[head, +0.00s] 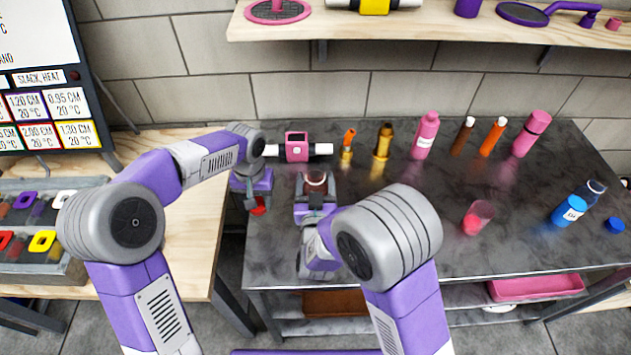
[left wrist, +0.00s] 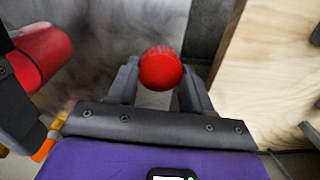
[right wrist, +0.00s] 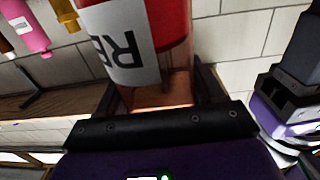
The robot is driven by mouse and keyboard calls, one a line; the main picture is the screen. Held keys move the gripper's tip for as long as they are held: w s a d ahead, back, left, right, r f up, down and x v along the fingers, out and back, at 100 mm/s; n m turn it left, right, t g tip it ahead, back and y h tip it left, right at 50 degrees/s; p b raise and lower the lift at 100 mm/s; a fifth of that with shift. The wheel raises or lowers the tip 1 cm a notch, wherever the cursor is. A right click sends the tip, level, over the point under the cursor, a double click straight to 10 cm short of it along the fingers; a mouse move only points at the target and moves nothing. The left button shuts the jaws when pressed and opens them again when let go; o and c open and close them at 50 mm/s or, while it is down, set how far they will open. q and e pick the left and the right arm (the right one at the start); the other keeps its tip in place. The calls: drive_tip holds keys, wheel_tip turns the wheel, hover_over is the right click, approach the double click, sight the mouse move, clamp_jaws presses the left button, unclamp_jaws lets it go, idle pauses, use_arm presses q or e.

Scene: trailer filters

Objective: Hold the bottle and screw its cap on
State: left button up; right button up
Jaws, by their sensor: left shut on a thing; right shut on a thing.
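A red cap (head: 258,206) sits between the fingertips of my left gripper (head: 252,200), which is shut on it above the left edge of the dark table. The cap shows round and clear in the left wrist view (left wrist: 160,68). My right gripper (right wrist: 150,95) is shut on a see-through bottle with red contents and a white label (right wrist: 125,45). In the head view the bottle's open top (head: 316,178) faces up, and my right gripper partly hides its body. The cap is apart from the bottle, to its left and not over its mouth.
Several bottles, among them a pink one (head: 425,135) and a blue one (head: 570,211), stand on the dark table (head: 400,260). A pink-and-white device (head: 296,147) stands behind my grippers. A tray of coloured samples (head: 75,268) lies on the wooden table at left.

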sight(315, 171)
use_arm(q)
drive_tip(key=d+r+m, duration=0.1)
drive_tip(key=d+r, duration=0.4)
drive_tip(key=r, duration=0.2)
drive_tip(key=d+r+m, duration=0.1)
drive_tip(key=d+r, duration=0.4)
drive_tip(key=r, duration=0.2)
drive_tip(key=d+r+m, duration=0.2)
drive_tip(key=d+r, duration=0.2)
drive_tip(key=r, duration=0.2)
drive_tip(key=shift+d+r, duration=0.4)
drive_tip(key=shift+f, duration=0.1)
drive_tip(key=shift+f, duration=1.95)
drive_tip(key=shift+f, duration=0.1)
drive_tip(key=shift+f+h, duration=0.3)
drive_tip(key=shift+f, duration=0.5)
drive_tip(key=shift+f, duration=0.55)
